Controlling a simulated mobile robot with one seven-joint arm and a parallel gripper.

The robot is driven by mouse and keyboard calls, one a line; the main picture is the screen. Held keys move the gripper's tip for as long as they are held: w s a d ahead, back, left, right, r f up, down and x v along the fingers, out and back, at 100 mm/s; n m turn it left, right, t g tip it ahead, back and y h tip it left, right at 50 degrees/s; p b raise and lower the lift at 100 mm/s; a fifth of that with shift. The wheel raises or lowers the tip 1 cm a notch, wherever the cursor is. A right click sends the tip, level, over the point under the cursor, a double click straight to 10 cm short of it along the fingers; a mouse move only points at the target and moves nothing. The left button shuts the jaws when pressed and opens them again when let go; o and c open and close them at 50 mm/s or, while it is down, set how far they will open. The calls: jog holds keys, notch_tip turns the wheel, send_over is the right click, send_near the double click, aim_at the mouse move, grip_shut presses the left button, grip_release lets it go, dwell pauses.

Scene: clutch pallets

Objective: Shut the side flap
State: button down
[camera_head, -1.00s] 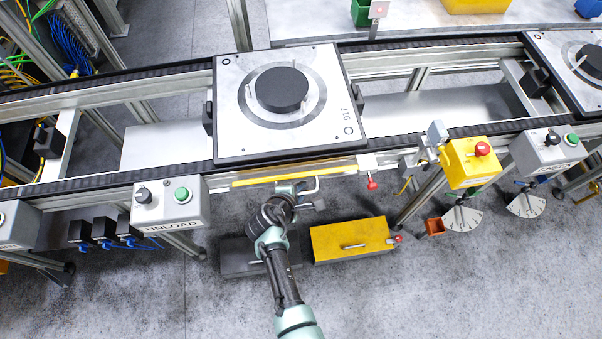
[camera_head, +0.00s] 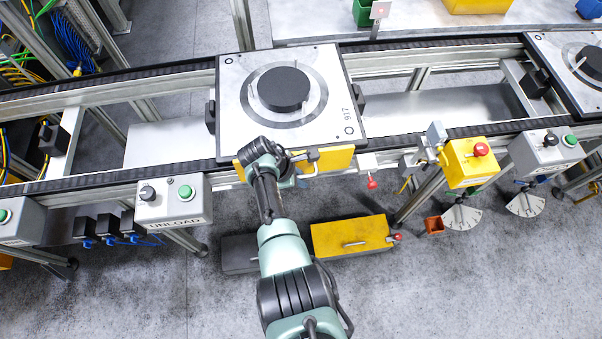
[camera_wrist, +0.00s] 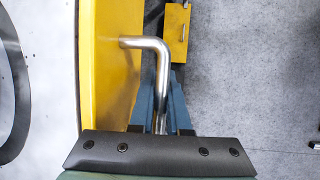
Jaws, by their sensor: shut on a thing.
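The side flap (camera_head: 337,158) is a yellow panel at the conveyor's front rail, just below the pallet with the black disc. Its broad outer face shows in the head view, partly behind my arm. In the wrist view the flap (camera_wrist: 105,70) stands at the left with a bent metal handle (camera_wrist: 150,43) sticking out of it. My gripper (camera_wrist: 161,100) has its blue fingers on both sides of the handle's long bar and is shut on it. In the head view my wrist hides most of the gripper. Whether the flap touches the frame is hidden.
The pallet (camera_head: 323,125) marked 917 lies on the conveyor right behind the flap. The UNLOAD button box (camera_head: 172,200) is at left, a red knob (camera_head: 372,182) close at right. A yellow box (camera_head: 352,237) stands on the floor below. Open floor lies in front.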

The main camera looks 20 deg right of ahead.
jog(key=c, duration=1.2)
grip_release()
jog(key=shift+o, duration=0.2)
jog(key=p+v, duration=0.1)
jog(key=v, duration=1.2)
jog(key=shift+p, duration=0.4)
